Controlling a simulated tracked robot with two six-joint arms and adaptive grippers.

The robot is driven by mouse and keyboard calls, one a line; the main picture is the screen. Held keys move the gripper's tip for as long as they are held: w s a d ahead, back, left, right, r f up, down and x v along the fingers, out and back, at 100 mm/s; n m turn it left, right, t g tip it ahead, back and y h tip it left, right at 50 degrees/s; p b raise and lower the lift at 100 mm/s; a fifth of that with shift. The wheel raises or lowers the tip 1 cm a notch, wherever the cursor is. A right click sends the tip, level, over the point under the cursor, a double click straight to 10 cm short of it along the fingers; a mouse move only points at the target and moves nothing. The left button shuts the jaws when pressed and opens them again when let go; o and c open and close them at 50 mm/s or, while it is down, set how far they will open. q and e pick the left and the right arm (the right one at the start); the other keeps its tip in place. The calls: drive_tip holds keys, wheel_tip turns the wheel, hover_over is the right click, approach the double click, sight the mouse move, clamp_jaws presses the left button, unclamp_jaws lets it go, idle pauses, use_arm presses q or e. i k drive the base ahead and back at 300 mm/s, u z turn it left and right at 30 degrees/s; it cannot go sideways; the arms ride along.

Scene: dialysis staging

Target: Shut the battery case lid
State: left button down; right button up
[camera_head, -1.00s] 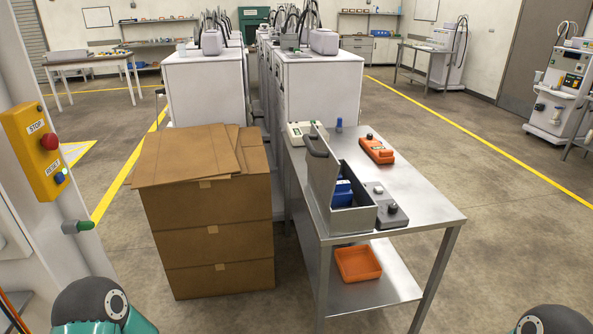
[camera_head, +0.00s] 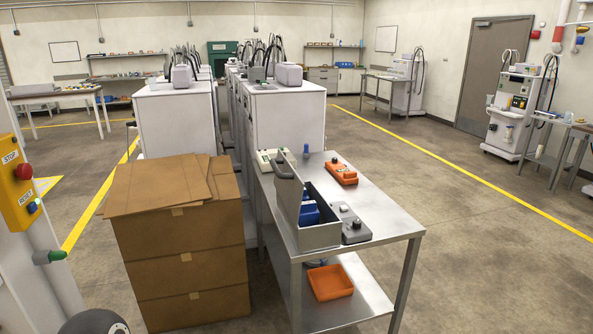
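The battery case (camera_head: 318,238) is a grey box on the near left part of the steel table (camera_head: 390,222). Its lid (camera_head: 288,196) stands open and upright on the left side, with a dark handle near its top. A blue battery (camera_head: 309,213) shows inside the case, partly hidden by the lid and walls. Neither gripper is in view. Only a rounded dark part of my own arm shows at the bottom left edge.
A grey device with a knob (camera_head: 354,231) sits right beside the case. An orange device (camera_head: 341,174) and a pale instrument (camera_head: 272,161) stand farther back. Stacked cardboard boxes (camera_head: 187,253) stand left of the table. An orange tray (camera_head: 330,282) lies on the lower shelf. Floor is free to the right.

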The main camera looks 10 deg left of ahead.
sight(290, 187)
drive_tip(key=z, duration=0.1)
drive_tip(key=i, duration=1.75)
drive_tip(key=u, duration=0.8)
drive_tip(key=k, duration=0.75)
drive_tip(key=u, duration=0.2)
drive_tip(key=i, duration=0.75)
drive_tip(key=z, duration=0.15)
